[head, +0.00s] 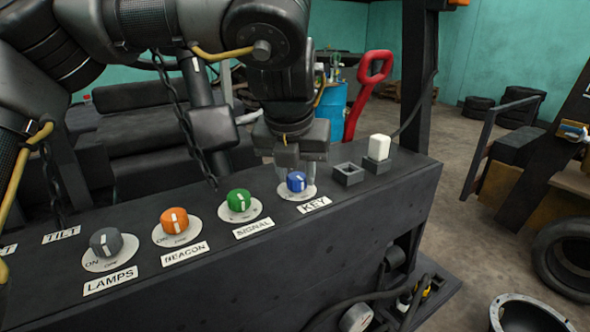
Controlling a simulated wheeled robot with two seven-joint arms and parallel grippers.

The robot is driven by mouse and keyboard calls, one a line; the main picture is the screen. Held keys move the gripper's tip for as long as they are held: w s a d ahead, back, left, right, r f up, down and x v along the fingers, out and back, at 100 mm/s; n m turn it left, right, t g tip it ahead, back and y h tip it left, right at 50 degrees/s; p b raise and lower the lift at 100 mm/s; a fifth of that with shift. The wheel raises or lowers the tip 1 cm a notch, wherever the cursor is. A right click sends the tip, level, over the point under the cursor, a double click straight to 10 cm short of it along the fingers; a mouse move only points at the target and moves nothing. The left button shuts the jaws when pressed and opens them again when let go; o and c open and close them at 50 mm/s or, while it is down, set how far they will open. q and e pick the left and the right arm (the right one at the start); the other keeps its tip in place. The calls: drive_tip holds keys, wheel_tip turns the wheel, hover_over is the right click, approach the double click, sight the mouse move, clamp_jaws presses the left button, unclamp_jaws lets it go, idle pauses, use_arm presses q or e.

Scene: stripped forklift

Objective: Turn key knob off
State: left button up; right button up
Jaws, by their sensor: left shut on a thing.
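The blue key knob (297,183) sits on a round white dial on the dark control panel (230,270), above the label KEY (314,205). Its white mark points roughly away from me, up the picture. My left gripper (301,168) reaches down from above and behind the knob. Its fingers are shut on the knob, and their tips are partly hidden behind it. My right gripper is not in view.
Green signal (239,201), orange beacon (174,221) and grey lamps (106,242) knobs line the panel to the left. A red handle (372,72) rises behind.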

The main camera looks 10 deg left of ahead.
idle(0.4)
use_arm(q)
drive_tip(key=o, duration=1)
drive_tip(key=shift+w, duration=0.15)
drive_tip(key=v, duration=1)
drive_tip(key=shift+r+b, duration=0.4)
